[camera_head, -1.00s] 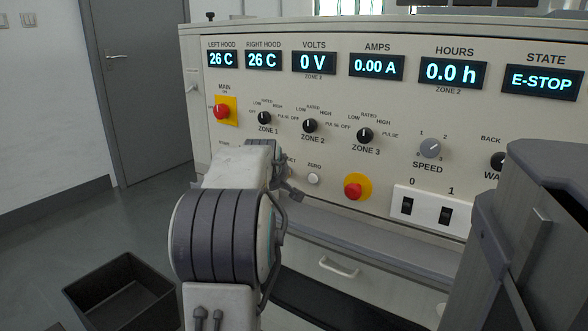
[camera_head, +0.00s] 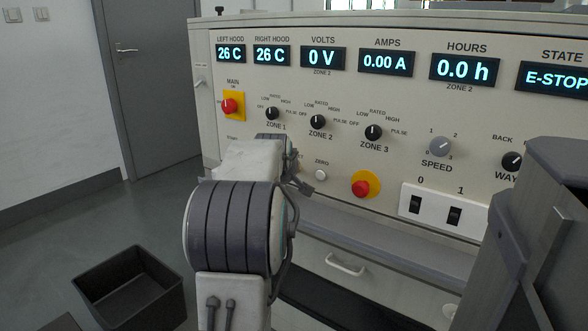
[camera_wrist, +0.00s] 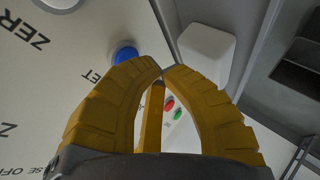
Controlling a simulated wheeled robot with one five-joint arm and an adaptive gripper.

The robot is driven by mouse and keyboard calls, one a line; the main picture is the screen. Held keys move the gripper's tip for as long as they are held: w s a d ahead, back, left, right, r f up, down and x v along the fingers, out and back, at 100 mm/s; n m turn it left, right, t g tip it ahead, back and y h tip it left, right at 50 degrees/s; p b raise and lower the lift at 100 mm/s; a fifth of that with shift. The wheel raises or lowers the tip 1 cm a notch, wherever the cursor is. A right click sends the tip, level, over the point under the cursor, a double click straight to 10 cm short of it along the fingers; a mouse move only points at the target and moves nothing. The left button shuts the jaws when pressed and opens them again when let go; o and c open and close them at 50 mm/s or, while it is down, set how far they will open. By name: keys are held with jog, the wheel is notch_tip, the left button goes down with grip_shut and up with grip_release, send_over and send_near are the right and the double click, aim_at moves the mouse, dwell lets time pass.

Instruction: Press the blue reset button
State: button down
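The blue reset button (camera_wrist: 125,54) shows in the wrist view, left of and above my fingertips, on the pale panel beside lettering that ends in "ET". The left finger overlaps its lower edge in the picture; I cannot tell whether they touch. My gripper (camera_wrist: 162,71) has its yellow fingers brought together at the tips, with nothing seen between them. In the head view my arm hides the blue button, and only a grey end part of the gripper (camera_head: 305,184) shows beside the panel.
The panel (camera_head: 330,145) carries knobs, a white ZERO button (camera_head: 321,175) and red mushroom buttons (camera_head: 365,186) (camera_head: 229,106). The state display (camera_head: 555,78) reads E-STOP. A white block (camera_wrist: 205,52) lies right of the fingertips. A black bin (camera_head: 128,251) stands on the floor at left.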

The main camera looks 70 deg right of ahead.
jog(key=shift+s+d+p, duration=0.2)
jog(key=shift+d+p, duration=0.5)
jog(key=shift+d, duration=0.15)
dwell(1.6)
jog(key=shift+a, duration=0.2)
jog(key=shift+w+a+b, duration=0.15)
jog(key=shift+a+b, duration=0.25)
jog(key=shift+a, duration=0.2)
dwell(0.8)
